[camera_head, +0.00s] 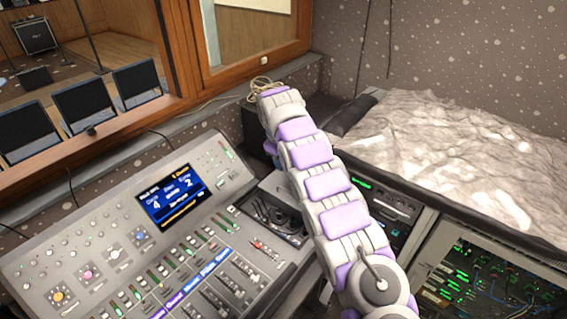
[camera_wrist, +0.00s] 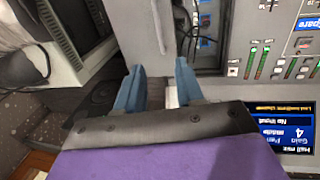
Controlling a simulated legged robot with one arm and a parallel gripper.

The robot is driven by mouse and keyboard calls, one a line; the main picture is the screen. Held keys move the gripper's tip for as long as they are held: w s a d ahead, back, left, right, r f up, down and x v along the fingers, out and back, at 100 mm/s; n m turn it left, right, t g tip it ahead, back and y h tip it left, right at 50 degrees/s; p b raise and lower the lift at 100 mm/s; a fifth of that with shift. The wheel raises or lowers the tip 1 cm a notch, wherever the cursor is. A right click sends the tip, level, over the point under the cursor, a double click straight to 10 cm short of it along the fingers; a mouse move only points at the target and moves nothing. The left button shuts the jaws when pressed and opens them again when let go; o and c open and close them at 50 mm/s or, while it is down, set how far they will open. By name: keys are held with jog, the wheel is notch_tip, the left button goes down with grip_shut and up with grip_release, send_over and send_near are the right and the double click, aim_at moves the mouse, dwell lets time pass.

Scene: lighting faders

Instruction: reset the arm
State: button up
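My arm (camera_head: 325,185), white with purple pads, reaches from the lower right up to the far end of the console in the head view. My gripper (camera_wrist: 158,84) shows in the wrist view with two blue fingers spread apart and nothing held between them. It is over the edge of the lighting console, beside a recess with cables. In the head view the arm hides most of the gripper. The lighting console (camera_head: 100,262) with faders and a lit screen (camera_head: 172,197) stands at the left; the screen also shows in the wrist view (camera_wrist: 285,133).
A rack unit with green lights (camera_head: 372,187) and an open panel of wiring (camera_head: 490,280) are right of the arm. A crumpled grey sheet (camera_head: 440,150) covers a surface behind. Dark monitors (camera_head: 85,107) and a wooden window frame (camera_head: 185,50) stand beyond the console.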

jog(key=s+d+r+m+g, duration=0.1)
jog(key=s+d+r+m, duration=0.1)
jog(key=s+d+r, duration=0.4)
jog(key=s+d+r+m+h, duration=0.15)
jog(key=s+d, duration=0.25)
jog(key=s, duration=0.5)
jog(key=s+d+r+m+g+y, duration=0.1)
jog(key=s+d+r+m, duration=0.2)
jog(key=s+d+r, duration=0.3)
jog(key=s+a+f+m+y, duration=0.1)
jog(key=s+f+m, duration=0.1)
jog(key=s, duration=1.6)
jog(key=s+a+f+m+g+y+b, duration=0.1)
jog(key=s+f, duration=0.3)
jog(key=s, duration=1.3)
jog(key=shift+s+f+m+g, duration=0.3)
jog(key=shift+s+f+m, duration=0.1)
jog(key=shift+m, duration=0.05)
